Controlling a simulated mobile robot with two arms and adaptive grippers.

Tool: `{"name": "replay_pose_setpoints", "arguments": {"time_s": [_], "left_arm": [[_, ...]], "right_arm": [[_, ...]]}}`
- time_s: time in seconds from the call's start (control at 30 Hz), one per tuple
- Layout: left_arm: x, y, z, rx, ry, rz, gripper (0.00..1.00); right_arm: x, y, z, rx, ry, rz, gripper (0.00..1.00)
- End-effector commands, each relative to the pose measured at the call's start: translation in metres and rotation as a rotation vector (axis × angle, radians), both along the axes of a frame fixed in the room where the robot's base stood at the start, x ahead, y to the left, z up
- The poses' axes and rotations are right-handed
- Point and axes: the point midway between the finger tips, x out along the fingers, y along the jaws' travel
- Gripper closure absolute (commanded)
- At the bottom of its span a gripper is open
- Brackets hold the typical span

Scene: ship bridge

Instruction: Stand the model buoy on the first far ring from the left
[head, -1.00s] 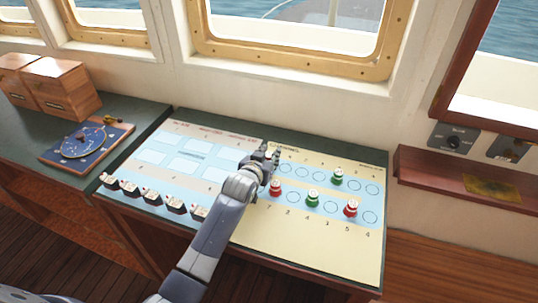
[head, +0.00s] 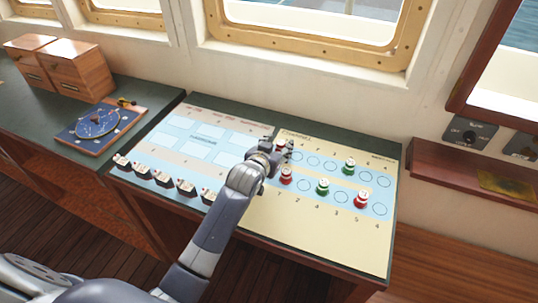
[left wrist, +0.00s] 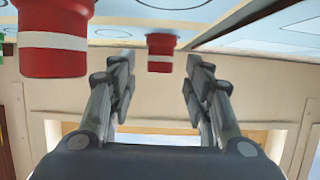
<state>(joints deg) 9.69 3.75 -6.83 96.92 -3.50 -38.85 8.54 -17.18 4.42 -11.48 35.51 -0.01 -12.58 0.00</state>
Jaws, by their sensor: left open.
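A red model buoy with a white band (head: 281,143) stands at the left end of the far row of rings on the chart board (head: 330,240). The gripper partly hides it, and its ring is hidden. My left gripper (head: 286,151) is open just in front of it. In the left wrist view this red buoy (left wrist: 160,52) shows between the two open fingers (left wrist: 160,62), with a gap on each side. A nearer red buoy (head: 286,175) stands at the left of the near row and looms large in the left wrist view (left wrist: 55,40). My right gripper is not in view.
A green buoy (head: 348,166) stands in the far row. Another green buoy (head: 322,187) and a red one (head: 360,200) stand in the near row. Several small blocks (head: 162,178) line the board's left front edge. The window wall rises behind.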

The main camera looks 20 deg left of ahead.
Motion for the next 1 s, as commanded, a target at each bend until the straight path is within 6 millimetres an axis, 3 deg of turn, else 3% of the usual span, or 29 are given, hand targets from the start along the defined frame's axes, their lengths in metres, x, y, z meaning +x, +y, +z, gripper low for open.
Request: {"name": "replay_pose_setpoints", "arguments": {"time_s": [0.3, 0.5, 1.0], "left_arm": [[-0.048, 0.001, 0.019, -0.001, 0.000, 0.000, 0.54], [-0.071, 0.002, 0.028, -0.001, 0.000, 0.000, 0.54], [-0.081, 0.003, 0.033, 0.000, 0.001, 0.000, 0.54]], "right_arm": [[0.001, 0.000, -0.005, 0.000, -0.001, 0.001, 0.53], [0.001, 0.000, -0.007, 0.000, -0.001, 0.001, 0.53], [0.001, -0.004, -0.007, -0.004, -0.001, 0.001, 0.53]]}}
